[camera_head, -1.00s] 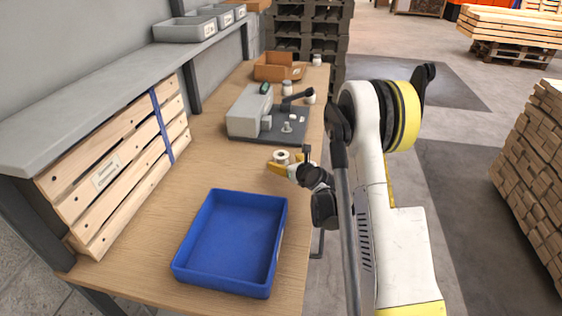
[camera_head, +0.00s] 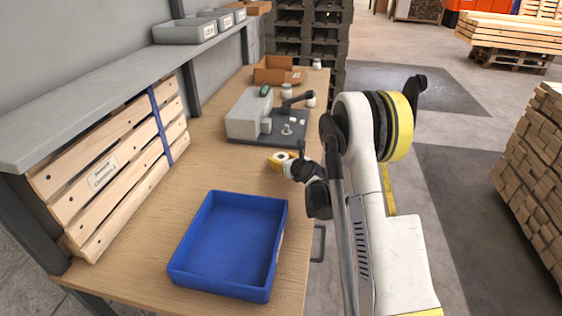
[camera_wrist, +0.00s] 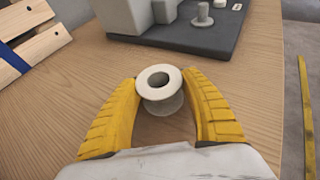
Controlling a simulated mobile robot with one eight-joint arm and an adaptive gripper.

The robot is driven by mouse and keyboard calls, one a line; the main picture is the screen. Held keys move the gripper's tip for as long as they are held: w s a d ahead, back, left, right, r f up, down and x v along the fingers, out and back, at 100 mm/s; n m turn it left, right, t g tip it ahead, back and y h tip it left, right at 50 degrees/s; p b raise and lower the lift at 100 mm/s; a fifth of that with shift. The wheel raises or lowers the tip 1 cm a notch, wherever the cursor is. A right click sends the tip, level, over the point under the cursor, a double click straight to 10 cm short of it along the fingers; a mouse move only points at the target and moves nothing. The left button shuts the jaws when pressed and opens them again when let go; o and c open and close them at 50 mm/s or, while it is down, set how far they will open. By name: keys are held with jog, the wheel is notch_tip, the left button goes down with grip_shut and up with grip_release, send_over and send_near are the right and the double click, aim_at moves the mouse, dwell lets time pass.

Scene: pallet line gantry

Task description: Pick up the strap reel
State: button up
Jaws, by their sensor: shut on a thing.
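The strap reel (camera_wrist: 161,88) is a small white spool with a round hole in its top. In the wrist view it stands upright between the two yellow fingers of my gripper (camera_wrist: 164,95), which touch it on both sides. In the head view the reel (camera_head: 281,157) shows small beside the grey machine. My gripper (camera_head: 280,160) is shut on it there, over the wooden bench. I cannot tell whether the reel's base is clear of the bench top; its lower part is partly hidden by the fingers.
A blue tray (camera_head: 277,248) stands on the bench nearer the camera. A grey machine on a dark base (camera_head: 262,140) is just beyond the reel. A cardboard box (camera_head: 300,77) and several small jars are farther back. Wooden slats (camera_head: 65,200) lean at left. Bare bench lies between.

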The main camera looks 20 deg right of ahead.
notch_tip(320, 180, up, 4)
jog(key=shift+r+p, duration=0.1)
jog(key=shift+p, duration=1.15)
jog(key=s+d+r+p, duration=0.4)
jog(key=s+d+r, duration=0.2)
jog(key=d, duration=0.3)
jog(key=shift+s+d+r, duration=0.3)
jog(key=shift+s+r, duration=0.05)
jog(key=shift+r, duration=0.05)
